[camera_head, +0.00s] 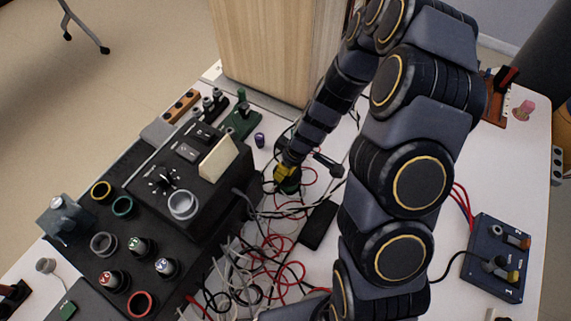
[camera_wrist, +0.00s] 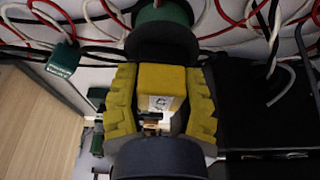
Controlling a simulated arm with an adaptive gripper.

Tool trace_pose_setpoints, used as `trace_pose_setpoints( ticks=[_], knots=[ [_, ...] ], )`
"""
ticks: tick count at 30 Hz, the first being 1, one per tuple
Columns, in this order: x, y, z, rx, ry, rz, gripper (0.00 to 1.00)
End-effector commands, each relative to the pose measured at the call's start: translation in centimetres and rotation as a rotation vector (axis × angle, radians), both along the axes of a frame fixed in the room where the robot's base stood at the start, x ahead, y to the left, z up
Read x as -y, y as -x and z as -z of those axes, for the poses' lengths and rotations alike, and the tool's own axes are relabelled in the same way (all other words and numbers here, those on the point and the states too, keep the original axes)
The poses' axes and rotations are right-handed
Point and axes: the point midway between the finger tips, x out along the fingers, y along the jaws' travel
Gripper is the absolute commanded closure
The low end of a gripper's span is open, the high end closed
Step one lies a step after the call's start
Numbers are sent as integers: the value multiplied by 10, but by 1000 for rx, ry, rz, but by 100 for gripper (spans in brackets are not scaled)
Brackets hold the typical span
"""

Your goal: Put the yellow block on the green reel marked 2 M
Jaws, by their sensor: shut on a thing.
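The yellow block (camera_wrist: 160,80) is in the wrist view between the two yellow ridged fingers of my gripper (camera_wrist: 161,105). The gripper is shut on it. A small pale label with dark print shows on the block. A green reel (camera_wrist: 164,14) with a dark flange is just beyond the block at the top of the wrist view; no 2 M mark is readable. In the head view, my gripper (camera_head: 286,174) is low over the table among cables, with a green thing (camera_head: 290,188) right under it, partly hidden. I cannot tell whether the block touches the reel.
Red, white and black cables (camera_head: 270,255) lie tangled around the gripper. A black control box (camera_head: 185,175) stands to the left, with several knobs and rings before it. A blue panel (camera_head: 497,257) is at the right. A wooden cabinet (camera_head: 265,50) stands behind.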

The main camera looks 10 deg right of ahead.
Motion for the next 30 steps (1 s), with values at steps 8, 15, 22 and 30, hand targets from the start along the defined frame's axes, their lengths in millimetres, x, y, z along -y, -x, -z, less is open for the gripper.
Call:
trace_pose_setpoints(
  ticks=[8,15,22,30],
  knots=[
    [0,0,3,-1,0,1,38],
    [0,0,3,0,0,1,38],
    [2,1,-7,3,0,3,38],
    [12,9,-49,7,2,3,38]
  ],
)
